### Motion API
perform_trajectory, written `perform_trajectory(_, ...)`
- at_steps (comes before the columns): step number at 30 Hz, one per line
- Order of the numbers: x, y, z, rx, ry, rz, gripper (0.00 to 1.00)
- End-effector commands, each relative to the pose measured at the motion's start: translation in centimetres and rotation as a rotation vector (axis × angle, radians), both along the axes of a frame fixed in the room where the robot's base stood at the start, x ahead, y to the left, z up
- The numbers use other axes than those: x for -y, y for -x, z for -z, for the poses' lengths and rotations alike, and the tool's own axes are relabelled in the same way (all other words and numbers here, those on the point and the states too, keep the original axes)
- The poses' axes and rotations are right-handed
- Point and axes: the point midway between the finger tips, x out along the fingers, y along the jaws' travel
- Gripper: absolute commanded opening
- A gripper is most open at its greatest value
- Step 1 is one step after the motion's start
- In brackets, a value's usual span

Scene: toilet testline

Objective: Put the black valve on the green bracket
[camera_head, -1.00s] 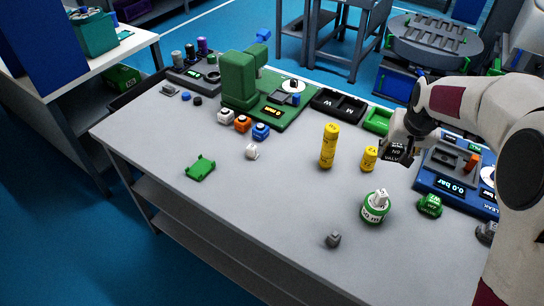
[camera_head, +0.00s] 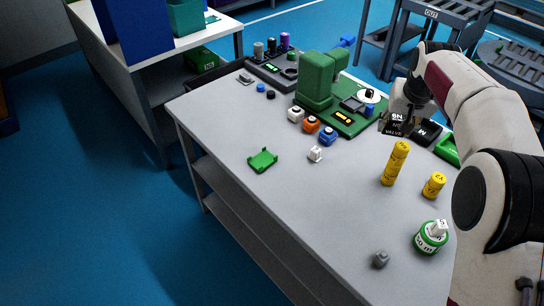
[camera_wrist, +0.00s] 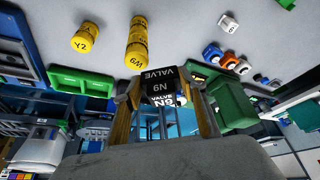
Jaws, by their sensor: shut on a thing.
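The black valve (camera_head: 396,125) with white lettering is held in my gripper (camera_head: 402,108), raised above the table behind the tall yellow cylinder. In the wrist view the valve (camera_wrist: 160,82) sits between the two fingers of my gripper (camera_wrist: 160,95), its "VALVE" label showing. The green bracket (camera_head: 262,160) lies on the table towards the left front, empty and well apart from my gripper.
A tall yellow cylinder (camera_head: 396,163) and a short yellow one (camera_head: 433,186) stand on the right. A white part (camera_head: 315,154) and white, orange and blue blocks (camera_head: 311,124) lie near the bracket. A green machine (camera_head: 318,80) stands behind. The table (camera_head: 230,120) is clear left of the bracket.

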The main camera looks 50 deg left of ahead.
Motion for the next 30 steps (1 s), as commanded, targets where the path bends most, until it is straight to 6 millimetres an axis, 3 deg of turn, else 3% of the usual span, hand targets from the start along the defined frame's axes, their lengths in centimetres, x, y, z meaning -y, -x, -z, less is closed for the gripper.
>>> perform_trajectory(3, -4.1, 1.7, 0.7, 0.004, -0.003, -0.06, 0.16)
perform_trajectory(15, -15.2, 8.9, 4.1, 0.008, -0.007, -0.252, 0.16)
perform_trajectory(24, -21.8, 16.1, 7.0, 0.002, 0.0, -0.4, 0.16)
perform_trajectory(30, -25.2, 21.0, 8.8, -0.003, 0.005, -0.492, 0.16)
